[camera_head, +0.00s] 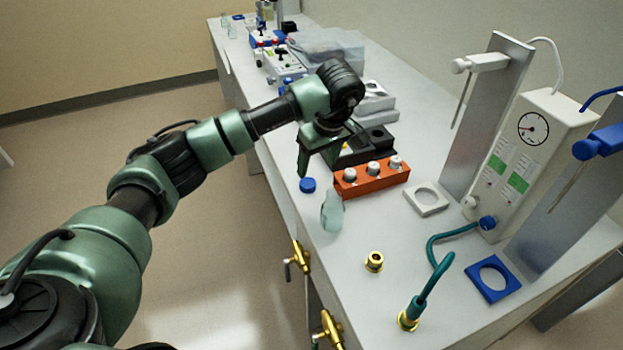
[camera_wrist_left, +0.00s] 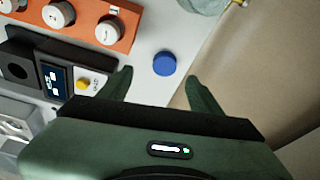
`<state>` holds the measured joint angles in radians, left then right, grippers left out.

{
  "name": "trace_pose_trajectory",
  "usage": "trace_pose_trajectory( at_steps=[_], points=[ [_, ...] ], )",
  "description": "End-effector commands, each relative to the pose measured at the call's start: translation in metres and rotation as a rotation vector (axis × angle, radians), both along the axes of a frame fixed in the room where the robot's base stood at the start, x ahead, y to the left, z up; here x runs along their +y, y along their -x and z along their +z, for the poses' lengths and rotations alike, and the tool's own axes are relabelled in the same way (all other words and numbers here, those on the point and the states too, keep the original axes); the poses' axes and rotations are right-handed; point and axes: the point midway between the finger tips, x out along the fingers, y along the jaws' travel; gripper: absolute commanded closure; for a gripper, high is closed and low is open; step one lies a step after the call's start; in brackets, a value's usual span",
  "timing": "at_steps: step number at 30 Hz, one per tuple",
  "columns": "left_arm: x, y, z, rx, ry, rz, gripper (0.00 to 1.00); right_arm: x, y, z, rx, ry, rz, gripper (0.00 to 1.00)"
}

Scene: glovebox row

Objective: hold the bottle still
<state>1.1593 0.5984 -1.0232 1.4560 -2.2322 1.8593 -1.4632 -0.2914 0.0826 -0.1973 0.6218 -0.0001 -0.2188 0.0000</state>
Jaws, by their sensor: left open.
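A pale translucent bottle (camera_head: 332,211) stands near the bench's left edge, in front of the orange rack. Only part of the bottle (camera_wrist_left: 205,4) shows at the top edge of the left wrist view. A round blue cap (camera_head: 308,185) lies on the bench just behind the bottle; it also shows in the left wrist view (camera_wrist_left: 164,63). My left gripper (camera_head: 318,160) is above the bench, behind the bottle and apart from it. Its fingers (camera_wrist_left: 160,80) are spread with nothing between them, and the cap appears just beyond the tips. My right gripper is not in view.
An orange rack (camera_head: 372,178) with white-capped vials stands right of the bottle. A black device (camera_head: 365,148) is behind it. A white square ring (camera_head: 426,199), a brass fitting (camera_head: 374,262) and a blue square ring (camera_head: 492,279) lie toward the front. Bare bench surrounds the bottle's front side.

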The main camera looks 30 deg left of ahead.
Motion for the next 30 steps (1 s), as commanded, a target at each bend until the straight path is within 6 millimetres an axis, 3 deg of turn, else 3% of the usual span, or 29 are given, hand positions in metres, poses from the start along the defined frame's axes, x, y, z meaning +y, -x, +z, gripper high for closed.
trace_pose_trajectory(
  at_steps=[3,6,12,17,23,30],
  points=[
    [0.000,0.000,-0.001,0.000,0.001,0.001,0.36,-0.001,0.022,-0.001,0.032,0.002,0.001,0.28],
    [0.002,0.000,-0.006,0.002,0.002,0.002,0.36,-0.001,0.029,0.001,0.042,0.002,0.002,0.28],
    [0.007,-0.003,-0.024,0.002,0.002,0.002,0.36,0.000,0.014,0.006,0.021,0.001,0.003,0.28],
    [0.007,-0.003,-0.025,0.000,0.002,0.002,0.36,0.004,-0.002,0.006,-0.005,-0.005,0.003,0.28],
    [0.011,-0.002,-0.031,0.003,0.003,0.003,0.36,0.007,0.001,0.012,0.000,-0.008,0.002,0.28],
    [0.025,-0.004,-0.064,0.003,0.004,0.002,0.36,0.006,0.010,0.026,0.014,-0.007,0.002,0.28]
  ],
)
